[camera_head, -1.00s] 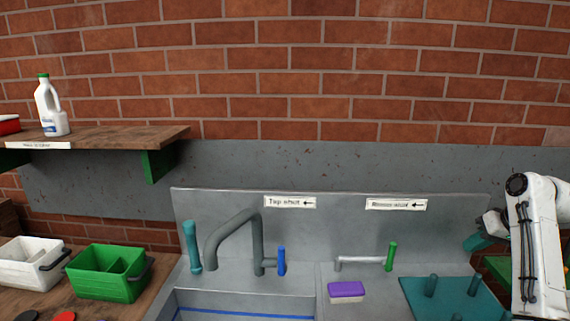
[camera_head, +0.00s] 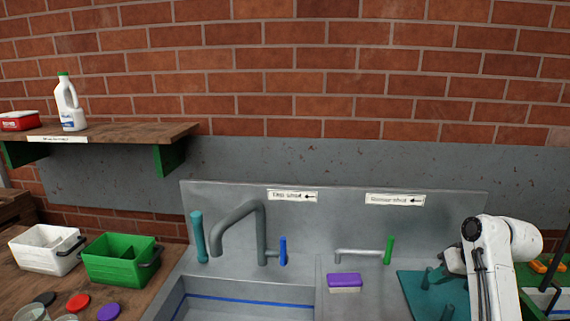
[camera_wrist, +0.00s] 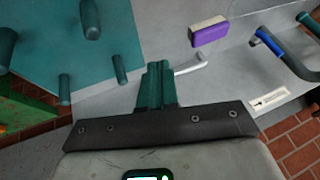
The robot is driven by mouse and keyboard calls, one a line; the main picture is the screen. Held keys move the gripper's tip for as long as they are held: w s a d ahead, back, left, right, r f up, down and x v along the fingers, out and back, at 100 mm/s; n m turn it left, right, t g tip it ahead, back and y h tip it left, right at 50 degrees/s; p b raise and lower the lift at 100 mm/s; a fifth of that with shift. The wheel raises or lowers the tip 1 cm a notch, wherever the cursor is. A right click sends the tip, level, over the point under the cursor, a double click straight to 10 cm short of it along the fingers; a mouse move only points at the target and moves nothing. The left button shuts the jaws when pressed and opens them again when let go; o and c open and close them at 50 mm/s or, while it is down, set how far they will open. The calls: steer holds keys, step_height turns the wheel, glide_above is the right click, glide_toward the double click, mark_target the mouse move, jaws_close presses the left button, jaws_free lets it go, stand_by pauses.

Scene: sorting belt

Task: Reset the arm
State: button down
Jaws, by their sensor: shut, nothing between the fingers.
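My gripper is at the right in the head view, where my white arm hides most of it. In the wrist view my gripper (camera_wrist: 157,64) shows two teal fingers pressed together, with nothing between them. It is above the sink unit, near the teal pegged mat (camera_head: 415,291), which also shows in the wrist view (camera_wrist: 125,45). The grey lever pipe with a green handle (camera_head: 389,250) stands just left of the mat; in the wrist view the pipe (camera_wrist: 192,66) is beside my fingertips.
A purple and white sponge (camera_head: 344,281) lies on the drainer. The grey tap (camera_head: 262,235) with a blue handle stands behind the sink. White (camera_head: 44,262) and green (camera_head: 119,274) boxes stand at the left. A shelf (camera_head: 110,133) holds a milk bottle (camera_head: 70,103).

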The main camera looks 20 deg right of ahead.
steer(key=s+a+f+n, duration=0.1)
steer(key=a+f, duration=0.2)
steer(key=a, duration=0.5)
steer(key=s+a+f+n, duration=0.1)
steer(key=a+f, duration=0.3)
steer(key=a, duration=0.4)
steer(key=s+a+f+n+g, duration=0.1)
steer(key=s+a+f, duration=0.2)
steer(key=a, duration=0.5)
steer(key=shift+s+a+f, duration=0.15)
steer(key=shift+f, duration=0.5)
steer(key=s+a+f+n, duration=0.1)
steer(key=s+a+n, duration=0.1)
steer(key=s+a, duration=0.6)
steer(key=s+d+f+g, duration=0.1)
steer(key=s+f+g, duration=0.3)
steer(key=s, duration=0.8)
steer(key=shift+d+f+h, duration=0.3)
steer(key=shift+d+f, duration=0.05)
steer(key=shift+f, duration=0.6)
steer(key=shift+s, duration=0.1)
